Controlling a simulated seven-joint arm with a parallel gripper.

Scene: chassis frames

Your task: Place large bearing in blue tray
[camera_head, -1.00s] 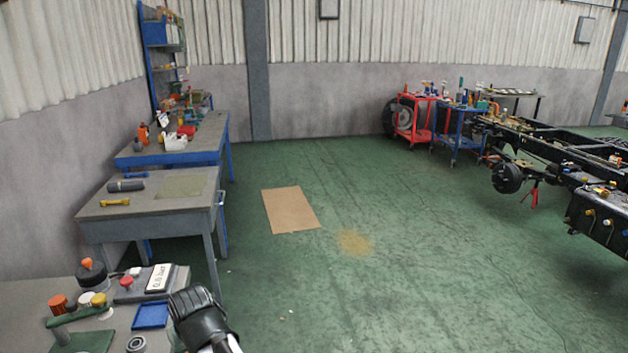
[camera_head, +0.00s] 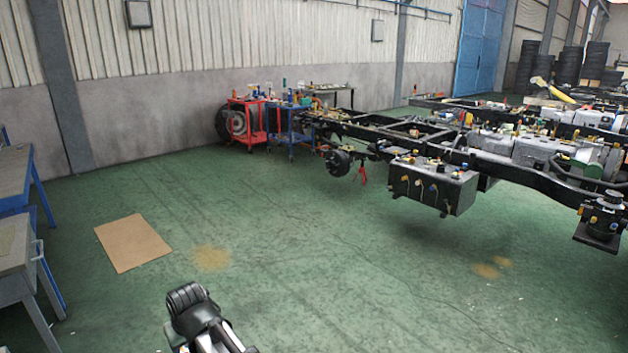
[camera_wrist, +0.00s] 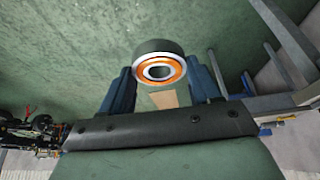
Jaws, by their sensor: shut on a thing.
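A bearing (camera_wrist: 160,66) with a dark outer ring, an orange band and a pale inner ring is between the two dark blue fingers of my gripper (camera_wrist: 161,82) in the wrist view. The gripper is shut on it and holds it above the green floor, clear of any bench. I cannot tell from its size alone whether it is the large one. In the head view part of my black arm (camera_head: 192,305) shows at the bottom; the bearing is not visible there. The blue tray is in neither current view.
A grey bench (camera_head: 14,260) and a blue bench (camera_head: 14,178) stand at the left edge. Cardboard (camera_head: 133,243) lies on the open green floor. A red trolley (camera_head: 247,122), a blue trolley (camera_head: 290,127) and a truck chassis (camera_head: 430,185) stand farther back and right.

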